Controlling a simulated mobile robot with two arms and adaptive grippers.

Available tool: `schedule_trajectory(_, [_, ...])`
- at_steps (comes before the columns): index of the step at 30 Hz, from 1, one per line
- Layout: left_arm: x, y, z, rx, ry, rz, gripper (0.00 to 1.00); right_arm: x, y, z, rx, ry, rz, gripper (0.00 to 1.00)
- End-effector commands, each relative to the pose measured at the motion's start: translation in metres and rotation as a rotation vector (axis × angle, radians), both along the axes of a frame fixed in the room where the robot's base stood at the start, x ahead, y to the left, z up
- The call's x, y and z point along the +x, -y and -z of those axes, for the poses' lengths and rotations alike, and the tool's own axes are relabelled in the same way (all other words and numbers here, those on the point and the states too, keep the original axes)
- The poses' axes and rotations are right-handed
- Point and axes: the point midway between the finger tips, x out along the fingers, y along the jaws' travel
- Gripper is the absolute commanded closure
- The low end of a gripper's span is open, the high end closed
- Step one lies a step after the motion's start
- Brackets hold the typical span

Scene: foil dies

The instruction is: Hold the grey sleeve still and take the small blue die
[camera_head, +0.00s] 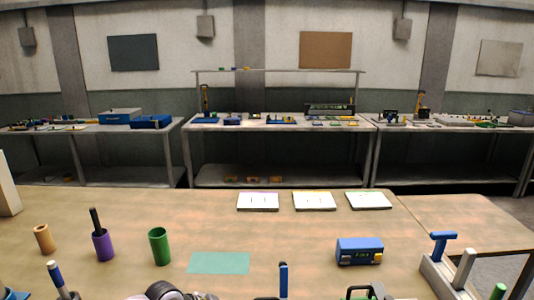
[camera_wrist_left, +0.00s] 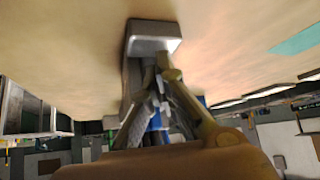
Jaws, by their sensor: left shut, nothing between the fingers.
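My left gripper (camera_wrist_left: 158,66) shows in the left wrist view, its fingers together and empty. A grey block-like shape (camera_wrist_left: 153,38) lies at its tip; I cannot tell if it is a finger pad or a separate thing. Something blue (camera_wrist_left: 157,132) shows partly behind the fingers. In the head view, a blue-topped rod (camera_head: 55,271) leans in a dark holder (camera_head: 68,295) at the bottom left. Another upright blue piece (camera_head: 283,278) is cut off by the bottom edge. I cannot pick out the grey sleeve or the small die for certain. My right gripper is not clearly seen.
Tan (camera_head: 44,239), purple (camera_head: 103,246) and green (camera_head: 159,247) cylinders stand on the left. A teal mat (camera_head: 219,263) lies mid-table, and a blue device (camera_head: 360,251) sits right of it. A grey rack (camera_head: 437,277) with handled pieces stands at right. Flat white panels (camera_head: 258,201) line the far edge.

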Motion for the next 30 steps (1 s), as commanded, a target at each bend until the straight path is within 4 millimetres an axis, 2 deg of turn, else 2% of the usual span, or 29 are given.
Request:
schedule_trajectory(19, [0.0,0.0,0.013,0.0,0.0,0.0,1.0,0.0,-0.001,0.01,0.001,0.0,0.0,1.0])
schedule_trajectory(30, [-0.001,0.0,0.015,0.002,-0.005,0.001,1.0,0.0,-0.004,0.009,0.005,-0.001,0.0,1.0])
